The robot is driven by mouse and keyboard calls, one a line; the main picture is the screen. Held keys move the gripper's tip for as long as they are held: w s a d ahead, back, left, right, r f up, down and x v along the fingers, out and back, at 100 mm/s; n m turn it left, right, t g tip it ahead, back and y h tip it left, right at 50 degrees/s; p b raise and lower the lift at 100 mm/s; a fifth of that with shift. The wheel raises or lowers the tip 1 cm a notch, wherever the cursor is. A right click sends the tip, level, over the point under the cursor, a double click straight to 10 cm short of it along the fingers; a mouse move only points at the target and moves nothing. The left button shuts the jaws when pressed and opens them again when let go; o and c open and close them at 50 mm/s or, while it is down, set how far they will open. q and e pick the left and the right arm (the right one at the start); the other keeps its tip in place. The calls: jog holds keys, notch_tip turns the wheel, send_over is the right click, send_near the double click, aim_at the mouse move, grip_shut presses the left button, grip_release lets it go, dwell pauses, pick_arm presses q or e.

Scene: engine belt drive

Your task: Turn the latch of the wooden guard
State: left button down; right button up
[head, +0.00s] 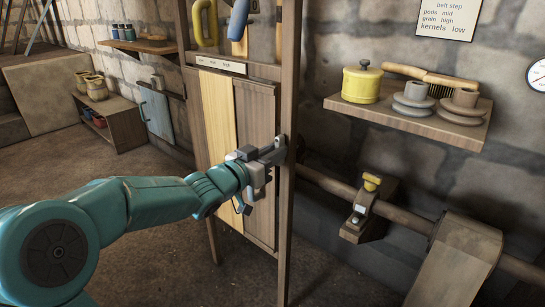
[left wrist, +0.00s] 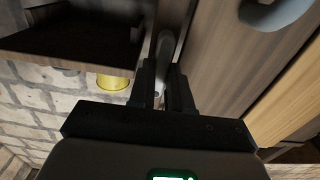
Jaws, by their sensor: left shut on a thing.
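The wooden guard (head: 218,115) stands upright in the middle of the head view, with a pale board beside a darker board in a post frame. Its grey metal latch (head: 279,147) sits at the right post. My left gripper (head: 262,166) is at the latch, shut on it. In the left wrist view the two dark fingers (left wrist: 166,88) close around the grey latch bar (left wrist: 166,48). The gripper covers part of the latch in the head view. My right gripper is not in view.
A shelf (head: 420,122) on the right wall holds a yellow canister (head: 361,83), a brush (head: 430,74) and stacked grey pulleys (head: 461,105). A shaft (head: 405,219) with a bracket runs below it. The floor (head: 150,255) in front of the guard is clear.

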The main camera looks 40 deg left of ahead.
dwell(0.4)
pick_arm(q)
jog(key=c, duration=1.1)
grip_release()
jog(key=shift+o, duration=0.2)
jog(key=shift+s, duration=0.1)
jog(key=s+a+p, duration=0.1)
jog(key=s+p, duration=0.2)
jog(key=s, duration=1.3)
jog(key=shift+a+p, duration=0.15)
jog(key=shift+p, duration=0.2)
